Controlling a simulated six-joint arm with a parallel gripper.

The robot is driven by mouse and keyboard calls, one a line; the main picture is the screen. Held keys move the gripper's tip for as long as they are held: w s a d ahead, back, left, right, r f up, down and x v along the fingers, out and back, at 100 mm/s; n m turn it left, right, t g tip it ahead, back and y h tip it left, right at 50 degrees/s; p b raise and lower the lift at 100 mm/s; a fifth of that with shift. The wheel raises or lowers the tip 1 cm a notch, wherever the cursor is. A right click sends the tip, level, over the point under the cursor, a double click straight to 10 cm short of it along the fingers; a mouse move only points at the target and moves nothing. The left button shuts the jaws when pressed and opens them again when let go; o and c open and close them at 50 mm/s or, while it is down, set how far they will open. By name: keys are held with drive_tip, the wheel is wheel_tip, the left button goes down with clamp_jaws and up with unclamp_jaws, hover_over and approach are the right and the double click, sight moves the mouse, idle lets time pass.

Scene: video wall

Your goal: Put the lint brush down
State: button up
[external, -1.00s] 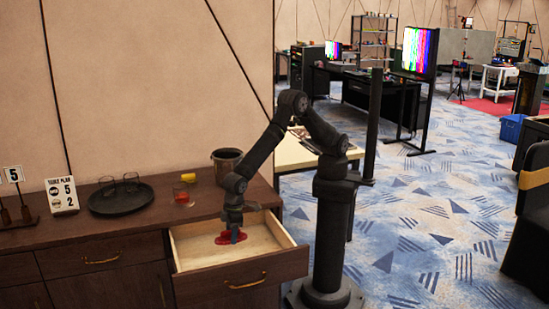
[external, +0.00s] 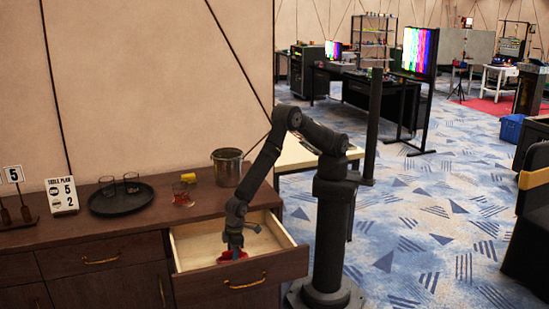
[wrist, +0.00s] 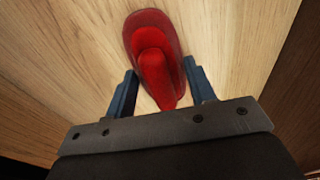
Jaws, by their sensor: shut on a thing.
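The lint brush is red, with a broad oval head and a narrower raised handle. It shows in the wrist view (wrist: 153,62) over the pale wooden floor of the open drawer (external: 190,242). In the external view the brush (external: 226,256) is low inside the drawer near its front, partly hidden by my gripper. My gripper (wrist: 160,68) points down into the drawer (external: 236,252), its two blue-grey fingers on either side of the handle, shut on the brush. I cannot tell whether the brush touches the drawer floor.
The drawer's front panel (external: 270,275) and side walls stand close around my gripper. On the dresser top (external: 150,228) are a dark tray (external: 108,208) with glasses, a metal pot (external: 228,166), a yellow object (external: 188,177) and a glass (external: 182,198). The back of the drawer is clear.

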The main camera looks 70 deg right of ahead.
drive_tip(key=shift+f, duration=0.1)
drive_tip(key=o, duration=1)
drive_tip(key=r, duration=0.5)
drive_tip(key=d+r, duration=0.1)
drive_tip(key=r, duration=1)
drive_tip(key=shift+s+d, duration=0.3)
drive_tip(key=shift+s, duration=0.1)
drive_tip(key=shift+o, duration=0.4)
drive_tip(key=shift+r, duration=0.6)
